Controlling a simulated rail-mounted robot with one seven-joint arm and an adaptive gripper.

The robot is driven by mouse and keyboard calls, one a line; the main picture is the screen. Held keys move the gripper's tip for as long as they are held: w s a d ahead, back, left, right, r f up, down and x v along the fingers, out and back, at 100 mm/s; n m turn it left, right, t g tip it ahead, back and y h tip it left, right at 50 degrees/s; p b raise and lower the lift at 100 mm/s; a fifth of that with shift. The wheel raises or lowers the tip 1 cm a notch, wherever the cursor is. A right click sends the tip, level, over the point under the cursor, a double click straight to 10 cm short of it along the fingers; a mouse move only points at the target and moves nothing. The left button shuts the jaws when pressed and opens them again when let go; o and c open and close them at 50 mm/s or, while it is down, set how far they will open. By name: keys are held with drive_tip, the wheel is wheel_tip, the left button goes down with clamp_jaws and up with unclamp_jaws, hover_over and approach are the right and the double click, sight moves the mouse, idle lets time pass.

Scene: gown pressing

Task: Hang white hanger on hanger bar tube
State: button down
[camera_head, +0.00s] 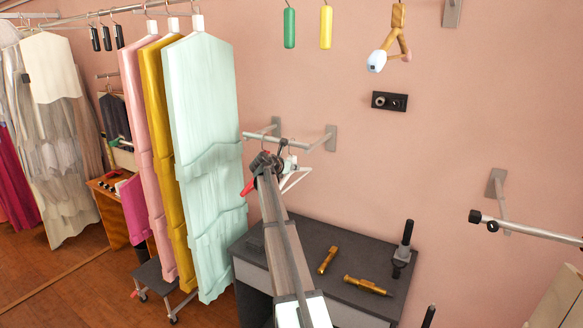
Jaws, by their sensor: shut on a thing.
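The white hanger (294,178) shows just right of my gripper (275,158), below the wall-mounted hanger bar tube (305,145). My gripper is shut on the white hanger near its top, close to the tube; my arm partly hides the grip. The hanger's hook overlaps the tube in this view, and I cannot tell whether it rests on it. A red piece (248,187), perhaps another hanger, shows left of my gripper, mostly hidden.
A mint gown (207,150), a yellow gown (160,130) and a pink gown (140,120) hang close on the left. A dark table (320,285) with brass tools (365,286) stands below. A second wall bar (535,231) juts in at the right.

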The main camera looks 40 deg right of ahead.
drive_tip(key=shift+f, duration=0.15)
drive_tip(key=c, duration=0.8)
unclamp_jaws()
drive_tip(key=shift+o, duration=0.2)
drive_tip(key=shift+a, duration=0.1)
drive_tip(key=shift+v, duration=1.4)
drive_tip(key=shift+a, duration=0.1)
